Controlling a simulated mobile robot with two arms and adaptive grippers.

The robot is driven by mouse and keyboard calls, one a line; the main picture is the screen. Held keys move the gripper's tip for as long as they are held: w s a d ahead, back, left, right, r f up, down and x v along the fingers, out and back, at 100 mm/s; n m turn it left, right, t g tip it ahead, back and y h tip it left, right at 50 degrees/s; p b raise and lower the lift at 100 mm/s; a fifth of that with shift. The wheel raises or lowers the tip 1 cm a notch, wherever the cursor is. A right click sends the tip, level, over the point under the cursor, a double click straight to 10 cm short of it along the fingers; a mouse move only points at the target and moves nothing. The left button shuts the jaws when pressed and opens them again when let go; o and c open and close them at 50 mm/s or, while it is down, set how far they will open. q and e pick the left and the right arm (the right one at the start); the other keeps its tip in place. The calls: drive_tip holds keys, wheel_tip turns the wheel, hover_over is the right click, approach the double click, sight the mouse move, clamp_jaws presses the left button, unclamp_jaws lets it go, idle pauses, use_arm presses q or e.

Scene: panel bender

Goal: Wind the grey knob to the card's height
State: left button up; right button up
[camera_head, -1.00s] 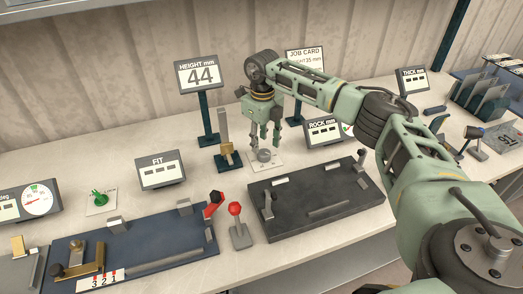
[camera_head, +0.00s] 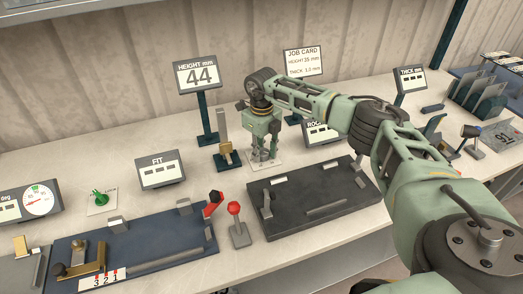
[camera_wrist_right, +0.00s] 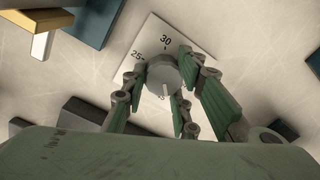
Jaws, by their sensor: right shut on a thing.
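The grey knob (camera_wrist_right: 163,74) sits on a white scale plate (camera_wrist_right: 150,36) with 25 and 30 legible in the right wrist view. A light line marks the knob's face. My right gripper (camera_head: 264,155) points down over the plate, its fingers (camera_wrist_right: 165,88) shut around the knob; in the head view they mostly hide it. The height display (camera_head: 200,76) reads 44 mm. The job card (camera_head: 303,62) behind the arm appears to read height 35 mm and thick 1.0 mm. My left gripper is not in view.
A brass-and-steel upright (camera_head: 224,140) stands just left of the gripper. A dark bed plate (camera_head: 310,205) lies in front, with a red-knobbed lever (camera_head: 236,222) beside it.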

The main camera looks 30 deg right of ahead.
drive_tip(key=shift+a, duration=0.2)
drive_tip(key=shift+c, duration=1.1)
drive_tip(key=shift+f+n, duration=0.1)
drive_tip(key=shift+n, duration=0.2)
clamp_jaws()
drive_tip(key=n+b, duration=0.2)
drive_tip(key=n, duration=0.1)
drive_tip(key=shift+s+f+n, duration=0.15)
drive_tip(key=shift+n, duration=0.15)
drive_tip(key=n+b, duration=0.1)
drive_tip(key=n, duration=0.2)
drive_tip(key=n+b, duration=0.2)
drive_tip(key=n, duration=0.1)
drive_tip(key=shift+s+d, duration=0.1)
drive_tip(key=shift+s, duration=0.1)
drive_tip(key=n+b, duration=0.1)
drive_tip(key=n, duration=0.4)
drive_tip(key=shift+s+d+f+n+b, duration=0.1)
drive_tip(key=shift+d+n+b, duration=0.1)
drive_tip(key=shift+n+b, duration=0.15)
drive_tip(key=n, duration=0.2)
drive_tip(key=n+b, duration=0.1)
drive_tip(key=n, duration=0.2)
drive_tip(key=shift+d+n, duration=0.2)
drive_tip(key=shift+n, duration=0.05)
drive_tip(key=shift+d, duration=0.1)
